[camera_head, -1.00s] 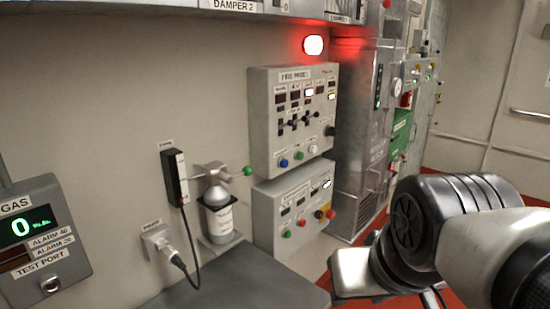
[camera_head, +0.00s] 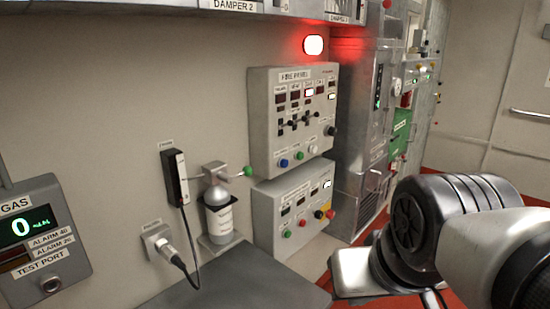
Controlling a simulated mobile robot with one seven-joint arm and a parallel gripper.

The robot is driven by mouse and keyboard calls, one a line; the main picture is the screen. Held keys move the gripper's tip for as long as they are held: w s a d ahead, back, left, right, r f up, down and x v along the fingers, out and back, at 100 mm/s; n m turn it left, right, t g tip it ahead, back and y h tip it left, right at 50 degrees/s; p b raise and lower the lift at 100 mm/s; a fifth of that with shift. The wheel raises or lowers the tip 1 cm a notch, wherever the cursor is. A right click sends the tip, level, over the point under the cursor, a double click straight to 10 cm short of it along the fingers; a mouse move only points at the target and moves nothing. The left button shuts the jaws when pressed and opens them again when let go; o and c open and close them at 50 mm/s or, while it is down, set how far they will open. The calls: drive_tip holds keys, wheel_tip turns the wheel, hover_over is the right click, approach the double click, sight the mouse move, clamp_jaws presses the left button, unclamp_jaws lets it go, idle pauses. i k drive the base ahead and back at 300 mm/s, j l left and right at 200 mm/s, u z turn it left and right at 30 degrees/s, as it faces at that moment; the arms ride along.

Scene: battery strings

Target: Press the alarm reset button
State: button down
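The fire panel (camera_head: 262,130) is a grey box on the wall near the picture's middle. Along its lower edge are a blue button (camera_head: 284,163), a green button (camera_head: 299,156) and a white button (camera_head: 312,149). The labels by these buttons are too small to read, so I cannot tell which one is the alarm reset. A red alarm lamp (camera_head: 313,45) glows above the panel. Part of my arm (camera_head: 480,240) shows at the lower right, apart from the panel. I cannot make out my gripper's fingers in this view.
A lower grey panel (camera_head: 265,220) carries green, red and yellow controls. A grey bottle (camera_head: 219,215) and a corded handset (camera_head: 175,178) are on the wall left of it. A dark grey surface (camera_head: 235,285) juts out below. A gas meter (camera_head: 45,240) is at far left.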

sight(300, 156)
drive_tip(key=i+l+u, duration=0.35)
drive_tip(key=l+u, duration=0.15)
drive_tip(key=l, duration=0.2)
drive_tip(key=i+l+u, duration=0.15)
drive_tip(key=l+u, duration=0.15)
drive_tip(key=l, duration=0.15)
